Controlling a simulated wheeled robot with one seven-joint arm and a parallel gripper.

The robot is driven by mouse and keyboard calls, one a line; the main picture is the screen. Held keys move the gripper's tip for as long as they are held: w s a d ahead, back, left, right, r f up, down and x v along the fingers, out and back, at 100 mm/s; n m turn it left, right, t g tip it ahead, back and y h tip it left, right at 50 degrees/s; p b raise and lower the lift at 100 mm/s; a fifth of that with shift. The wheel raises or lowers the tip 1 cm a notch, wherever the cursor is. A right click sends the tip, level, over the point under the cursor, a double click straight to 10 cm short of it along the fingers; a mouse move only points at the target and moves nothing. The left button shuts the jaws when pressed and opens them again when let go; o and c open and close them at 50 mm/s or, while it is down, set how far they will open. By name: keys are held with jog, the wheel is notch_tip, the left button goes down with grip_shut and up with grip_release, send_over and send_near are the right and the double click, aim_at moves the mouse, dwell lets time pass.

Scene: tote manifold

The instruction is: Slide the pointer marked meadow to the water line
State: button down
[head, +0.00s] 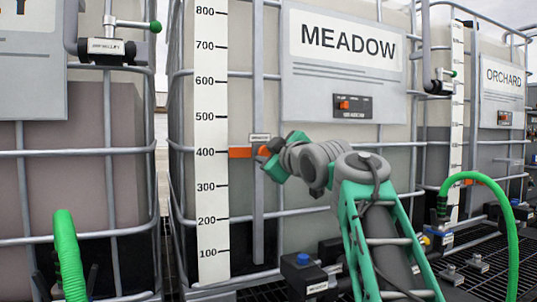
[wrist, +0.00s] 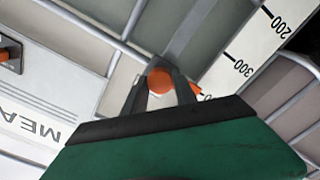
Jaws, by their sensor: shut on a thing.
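The meadow tote carries a white sign (head: 346,40) and a white scale (head: 211,125) with black numbers. The orange pointer (head: 240,153) points left at the scale, level with about 400. It sits on a grey vertical rail (head: 258,90), under a small label too small to read. My gripper (head: 268,150) is shut on the pointer's round orange knob (wrist: 162,84), which shows between the fingers in the wrist view. The tote's contents look darker low down; the exact water line is hard to tell, partly hidden by bars, the sign and my arm.
Metal cage bars (head: 230,73) cross the tote front. Green hoses (head: 68,250) rise at lower left and right. The orchard tote (head: 503,80) stands at right, another tote at left.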

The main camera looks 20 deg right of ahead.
jog(key=c, duration=1)
grip_release()
jog(key=s, duration=0.7)
jog(key=shift+s+d, duration=0.35)
jog(key=shift+s, duration=0.05)
